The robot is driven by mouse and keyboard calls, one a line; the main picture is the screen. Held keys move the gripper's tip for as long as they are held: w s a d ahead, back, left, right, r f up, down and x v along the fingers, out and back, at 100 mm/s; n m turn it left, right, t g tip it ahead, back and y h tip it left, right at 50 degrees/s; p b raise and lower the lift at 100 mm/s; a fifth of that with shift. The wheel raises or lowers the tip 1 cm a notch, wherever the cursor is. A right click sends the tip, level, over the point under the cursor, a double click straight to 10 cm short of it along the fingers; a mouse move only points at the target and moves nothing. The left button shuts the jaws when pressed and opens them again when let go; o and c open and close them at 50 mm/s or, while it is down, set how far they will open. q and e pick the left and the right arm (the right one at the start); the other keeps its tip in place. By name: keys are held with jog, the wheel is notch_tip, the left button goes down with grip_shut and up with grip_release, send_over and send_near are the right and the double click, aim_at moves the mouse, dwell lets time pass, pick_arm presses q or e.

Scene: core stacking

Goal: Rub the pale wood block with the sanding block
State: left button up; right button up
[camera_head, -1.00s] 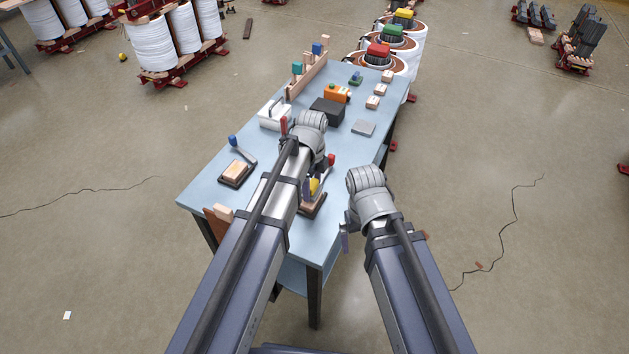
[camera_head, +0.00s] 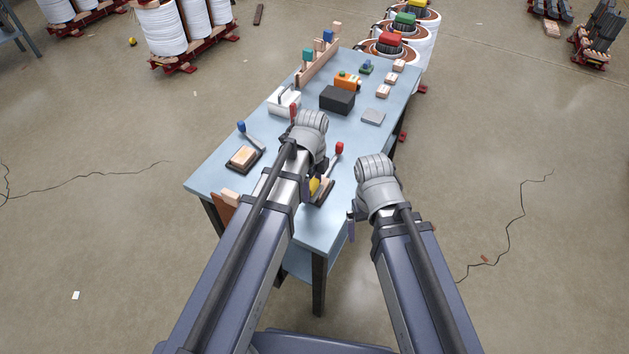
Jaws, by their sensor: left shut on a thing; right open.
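A pale wood block (camera_head: 243,156) lies in a dark holder with a blue-knobbed lever at the left of the blue table. A second dark holder (camera_head: 321,198) with a red-knobbed lever (camera_head: 339,148) stands near the table's front right; a pale block shows partly in it. A yellow piece (camera_head: 314,186), which looks like the sanding block, is at this holder. My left gripper (camera_head: 308,188) is shut on it, its fingers mostly hidden behind my arm. Whether the yellow piece touches the pale block cannot be told. My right gripper (camera_head: 351,226) is open and empty, off the table's right edge.
Farther back stand a white caddy (camera_head: 284,101), a black box (camera_head: 337,98), an orange item (camera_head: 346,82), a grey plate (camera_head: 373,117) and several small wood blocks. A wooden rack (camera_head: 317,66) is at the back left. Table space right of the red lever is clear.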

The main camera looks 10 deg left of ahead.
pick_arm(q)
jog(key=shift+r, duration=0.1)
jog(key=shift+w+d, duration=0.25)
jog(key=shift+w, duration=0.55)
jog(key=shift+w+d, duration=0.25)
jog(key=shift+w, duration=0.55)
jog(key=shift+w+d, duration=0.3)
jog(key=shift+w, duration=0.55)
jog(key=shift+w+d, duration=0.25)
jog(key=shift+w, duration=0.6)
notch_tip(320, 180, up, 6)
jog(key=p, duration=0.6)
jog(key=shift+s, duration=0.1)
